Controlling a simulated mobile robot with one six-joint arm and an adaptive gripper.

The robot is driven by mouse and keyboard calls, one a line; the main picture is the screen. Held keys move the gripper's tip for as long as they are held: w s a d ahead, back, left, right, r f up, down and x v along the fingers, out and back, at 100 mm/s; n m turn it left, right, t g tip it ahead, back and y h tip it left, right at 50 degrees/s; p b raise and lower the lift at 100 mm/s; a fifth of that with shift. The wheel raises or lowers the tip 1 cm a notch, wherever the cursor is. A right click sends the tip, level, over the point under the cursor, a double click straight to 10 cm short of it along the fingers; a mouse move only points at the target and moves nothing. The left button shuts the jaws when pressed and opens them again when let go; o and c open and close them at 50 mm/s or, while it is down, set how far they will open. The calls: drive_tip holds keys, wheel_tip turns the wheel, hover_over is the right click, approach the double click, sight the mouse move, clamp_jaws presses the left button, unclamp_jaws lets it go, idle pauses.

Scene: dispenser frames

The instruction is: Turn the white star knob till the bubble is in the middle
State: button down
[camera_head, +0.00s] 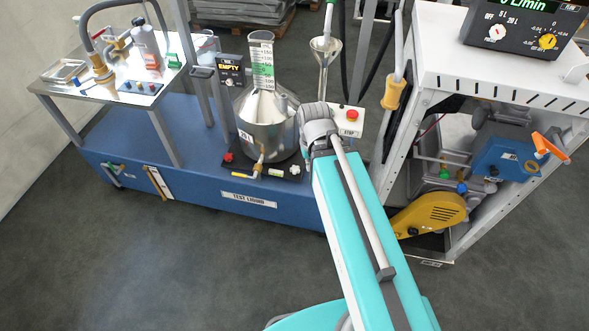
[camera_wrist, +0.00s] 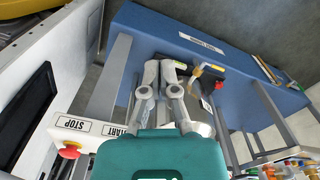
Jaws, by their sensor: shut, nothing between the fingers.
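A small white knob (camera_head: 296,169) shows at the right front of the black base under the steel measuring can (camera_head: 266,122); its star shape is too small to make out. Beside it is a small pale yellow-green piece (camera_head: 275,172) that looks like the level; I cannot read its bubble. My gripper (camera_wrist: 166,70) is shut and empty in the wrist view, its grey fingertips over the base near the brass tap (camera_wrist: 196,72). The fingers seem to hide the white knob there, and I cannot tell whether they touch it.
A red knob (camera_head: 228,157) sits at the base's left front. A box with a red stop button (camera_head: 352,115) stands right of the can. The blue bench (camera_head: 200,178) carries the can; a white-topped rack (camera_head: 440,60) stands to the right. The front floor is open.

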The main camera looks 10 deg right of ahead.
sight(294, 169)
drive_tip(key=c, duration=1.3)
unclamp_jaws()
drive_tip(key=shift+c, duration=0.2)
drive_tip(key=o, duration=0.4)
drive_tip(key=shift+w+f, duration=0.15)
drive_tip(key=shift+f, duration=0.05)
drive_tip(key=o, duration=0.9)
drive_tip(key=w+f+m+b, duration=0.1)
drive_tip(key=w+f+b, duration=0.3)
drive_tip(key=shift+w, duration=0.25)
drive_tip(key=shift+o, duration=0.2)
drive_tip(key=w+f+m+b, duration=0.6)
drive_tip(key=w+f+b, duration=1.4)
drive_tip(key=w, duration=0.4)
drive_tip(key=shift+d+f+m+b, duration=0.2)
drive_tip(key=shift+d+m+b, duration=0.1)
drive_tip(key=shift+d+b, duration=0.15)
drive_tip(key=shift+w+d+f, duration=0.15)
drive_tip(key=shift+w+f, duration=0.05)
drive_tip(key=shift+w, duration=0.25)
drive_tip(key=shift+f+b, duration=0.15)
drive_tip(key=shift+b, duration=0.15)
wheel_tip(294, 169, down, 14)
drive_tip(key=b, duration=1.3)
drive_tip(key=shift+r, duration=0.25)
